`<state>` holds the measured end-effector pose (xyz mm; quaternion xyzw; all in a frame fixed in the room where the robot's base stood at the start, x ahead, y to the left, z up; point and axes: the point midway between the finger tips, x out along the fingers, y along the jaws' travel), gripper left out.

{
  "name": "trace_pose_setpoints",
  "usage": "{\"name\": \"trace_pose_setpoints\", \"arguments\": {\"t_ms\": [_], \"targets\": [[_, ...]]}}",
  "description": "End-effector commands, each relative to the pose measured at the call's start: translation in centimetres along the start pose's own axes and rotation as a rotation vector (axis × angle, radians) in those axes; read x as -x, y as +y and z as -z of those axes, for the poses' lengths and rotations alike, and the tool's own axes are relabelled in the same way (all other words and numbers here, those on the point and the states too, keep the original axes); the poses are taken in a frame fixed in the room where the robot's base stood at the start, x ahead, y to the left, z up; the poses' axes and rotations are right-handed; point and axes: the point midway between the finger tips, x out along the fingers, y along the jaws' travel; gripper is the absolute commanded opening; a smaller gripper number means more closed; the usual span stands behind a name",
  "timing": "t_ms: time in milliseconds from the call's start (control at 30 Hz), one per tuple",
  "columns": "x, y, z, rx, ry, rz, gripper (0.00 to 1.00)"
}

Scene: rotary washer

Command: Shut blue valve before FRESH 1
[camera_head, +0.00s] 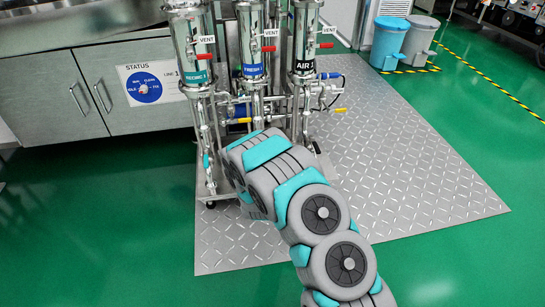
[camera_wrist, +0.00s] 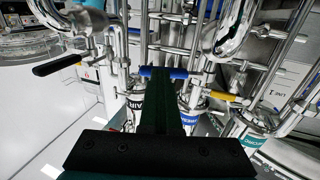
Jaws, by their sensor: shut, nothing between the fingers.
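The FRESH 1 column (camera_head: 251,45) is the middle of three steel cylinders, with a blue label band. In the wrist view a blue handle (camera_wrist: 178,74) lies crosswise, partly covered by my gripper. My gripper (camera_wrist: 164,72) is shut and empty, its dark fingers ending at or just in front of the blue handle. I cannot tell whether they touch. In the head view my arm hides the gripper.
RECIRC 1 (camera_head: 190,50) and AIR 1 (camera_head: 305,40) columns stand on either side. Pipes crowd the gripper. A yellow handle (camera_wrist: 222,96) and a black handle (camera_wrist: 57,66) are nearby. The metal floor plate (camera_head: 420,170) is clear at right; steel cabinets (camera_head: 60,100) stand left.

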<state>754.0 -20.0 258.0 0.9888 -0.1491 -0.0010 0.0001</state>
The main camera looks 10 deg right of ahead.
Motion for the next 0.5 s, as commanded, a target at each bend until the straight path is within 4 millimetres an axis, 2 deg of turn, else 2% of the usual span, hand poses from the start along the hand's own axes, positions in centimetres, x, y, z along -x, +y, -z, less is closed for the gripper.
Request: {"name": "trace_pose_setpoints", "arguments": {"t_ms": [33, 100, 500], "targets": [[-0.3, 0.6, 0.0, 0.003, -0.001, 0.027, 0.00], [-0.6, 0.5, 0.0, 0.000, 0.000, 0.063, 0.00], [-2.2, 0.9, 0.1, -0.001, 0.003, 0.059, 0.00]]}}
